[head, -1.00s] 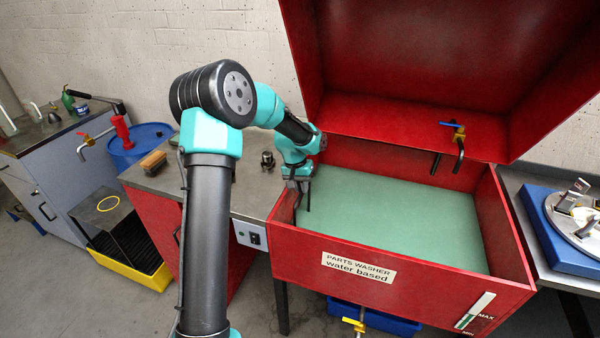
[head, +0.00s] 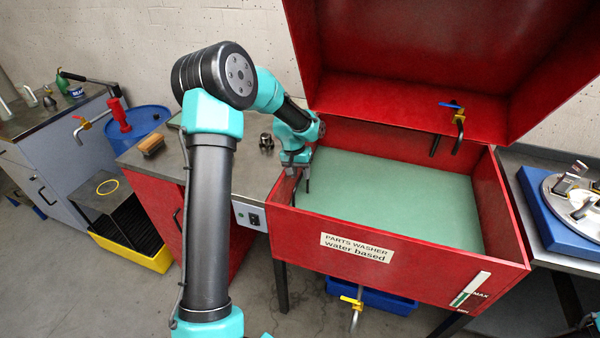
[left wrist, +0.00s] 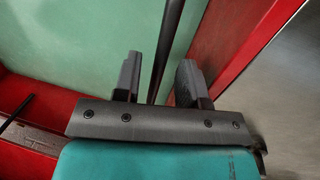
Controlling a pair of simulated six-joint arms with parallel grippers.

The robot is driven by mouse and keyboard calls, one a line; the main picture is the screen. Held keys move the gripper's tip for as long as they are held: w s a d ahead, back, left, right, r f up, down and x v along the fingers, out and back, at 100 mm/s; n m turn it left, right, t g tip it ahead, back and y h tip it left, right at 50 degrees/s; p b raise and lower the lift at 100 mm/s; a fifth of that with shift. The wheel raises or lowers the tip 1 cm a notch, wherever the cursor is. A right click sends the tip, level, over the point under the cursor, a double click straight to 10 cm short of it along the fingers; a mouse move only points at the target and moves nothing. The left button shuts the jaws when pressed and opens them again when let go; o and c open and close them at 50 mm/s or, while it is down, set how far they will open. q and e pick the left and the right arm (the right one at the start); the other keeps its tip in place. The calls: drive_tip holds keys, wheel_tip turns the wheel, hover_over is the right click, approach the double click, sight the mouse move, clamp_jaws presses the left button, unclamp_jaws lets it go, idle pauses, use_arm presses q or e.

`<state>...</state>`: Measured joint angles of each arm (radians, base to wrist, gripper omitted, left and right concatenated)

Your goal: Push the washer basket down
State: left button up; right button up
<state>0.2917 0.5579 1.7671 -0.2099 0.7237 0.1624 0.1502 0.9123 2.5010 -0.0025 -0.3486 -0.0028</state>
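The red parts washer (head: 400,262) stands with its lid up and its tank filled with a flat green surface (head: 400,200). No basket body shows in the head view. My left gripper (head: 302,184) is at the tank's left end, just inside the wall. In the left wrist view my left gripper (left wrist: 160,80) has its fingers apart. A thin dark rod (left wrist: 169,40) runs between them, with a gap visible on both sides. The rod may be part of the basket; I cannot tell. My right gripper is not in view.
The open red lid (head: 410,70) rises behind the tank, with a blue-handled tap (head: 455,108) near it. A bench with a brush (head: 151,145) is at left. A blue base with a round plate (head: 570,215) is at right. The tank's middle is clear.

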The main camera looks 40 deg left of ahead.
use_arm(q)
drive_tip(key=shift+r, duration=0.15)
drive_tip(key=s+a+r, duration=0.1)
drive_tip(key=a+r, duration=0.2)
drive_tip(key=r, duration=1.4)
drive_tip(key=shift+a+f, duration=0.1)
